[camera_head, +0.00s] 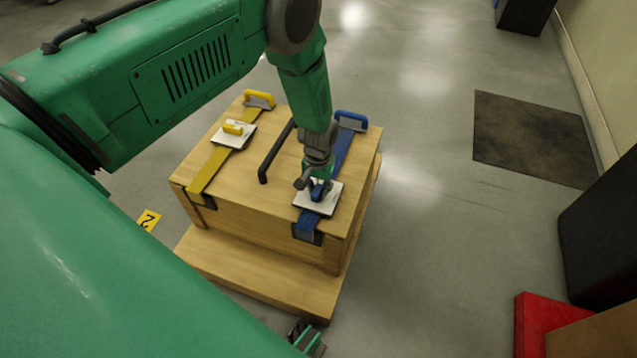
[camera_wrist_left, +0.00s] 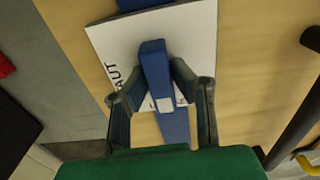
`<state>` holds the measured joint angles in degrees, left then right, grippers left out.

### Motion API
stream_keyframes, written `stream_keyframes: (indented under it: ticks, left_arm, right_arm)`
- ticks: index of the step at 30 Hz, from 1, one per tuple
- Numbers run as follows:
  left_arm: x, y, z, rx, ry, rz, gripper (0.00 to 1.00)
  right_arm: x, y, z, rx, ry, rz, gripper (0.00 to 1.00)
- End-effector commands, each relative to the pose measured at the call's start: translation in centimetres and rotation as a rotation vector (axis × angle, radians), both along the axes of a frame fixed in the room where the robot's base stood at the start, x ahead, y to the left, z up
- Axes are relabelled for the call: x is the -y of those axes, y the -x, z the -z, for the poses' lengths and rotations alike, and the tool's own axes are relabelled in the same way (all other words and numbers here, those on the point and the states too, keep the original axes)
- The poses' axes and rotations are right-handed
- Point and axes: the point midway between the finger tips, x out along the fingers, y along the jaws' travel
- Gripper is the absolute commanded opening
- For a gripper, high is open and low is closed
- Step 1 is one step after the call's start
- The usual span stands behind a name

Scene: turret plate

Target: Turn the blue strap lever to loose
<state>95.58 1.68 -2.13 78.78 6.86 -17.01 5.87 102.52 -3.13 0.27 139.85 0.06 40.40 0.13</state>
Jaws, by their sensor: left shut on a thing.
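The blue strap lever (camera_head: 319,190) sits on a white plate (camera_head: 331,199) over the blue strap (camera_head: 343,151) at the crate's right side. In the left wrist view the lever (camera_wrist_left: 155,70) runs roughly along the strap (camera_wrist_left: 174,126). Printed letters show on the white plate (camera_wrist_left: 198,35); part of the text is covered. My left gripper (camera_head: 313,184) is down at the lever; in the wrist view its fingers (camera_wrist_left: 158,88) are shut on it from both sides. A part of my right gripper (camera_head: 306,338) shows at the bottom edge; its jaw state is unclear.
The wooden crate (camera_head: 262,240) also carries a yellow strap (camera_head: 208,168) with a yellow lever (camera_head: 234,128) on a white plate, and a black handle (camera_head: 275,153) between the straps. A red object (camera_head: 545,322) and black box stand at right.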

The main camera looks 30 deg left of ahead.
Motion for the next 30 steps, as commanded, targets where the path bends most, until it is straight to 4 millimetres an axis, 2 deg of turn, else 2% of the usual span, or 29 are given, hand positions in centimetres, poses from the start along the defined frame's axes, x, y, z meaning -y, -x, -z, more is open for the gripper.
stream_keyframes:
  ticks: [1,9,10,11,12,23,26,30]
  left_arm:
    - [0.0,-0.9,-0.4,0.023,-0.001,-0.003,0.0]
    - [0.0,-0.9,-0.4,0.022,-0.002,-0.003,0.0]
    - [0.0,-0.9,-0.4,0.022,-0.002,-0.003,0.27]
    - [0.0,-0.9,-0.4,0.022,-0.002,-0.003,0.37]
    - [0.0,-0.9,-0.4,0.02,-0.001,-0.003,0.4]
    - [-0.1,-0.4,-0.6,0.01,-0.002,-0.002,0.4]
    - [-0.1,-0.5,-1.9,0.011,-0.001,-0.002,0.4]
    - [-0.1,-0.6,-4.7,0.013,-0.001,-0.001,0.4]
  right_arm:
    - [0.0,0.0,0.0,0.0,0.0,0.0,0.4]
    - [0.0,0.0,0.0,0.0,0.0,0.0,0.4]
    - [0.0,0.0,0.0,0.0,0.0,0.0,0.4]
    - [0.0,0.0,0.0,0.0,0.0,0.0,0.4]
    - [0.0,0.0,0.0,0.0,0.0,0.0,0.4]
    - [0.0,0.2,-0.1,0.003,0.0,0.0,0.4]
    - [0.0,0.2,-0.1,0.003,0.0,0.0,0.4]
    - [0.0,0.2,-0.1,0.003,0.0,0.0,0.4]
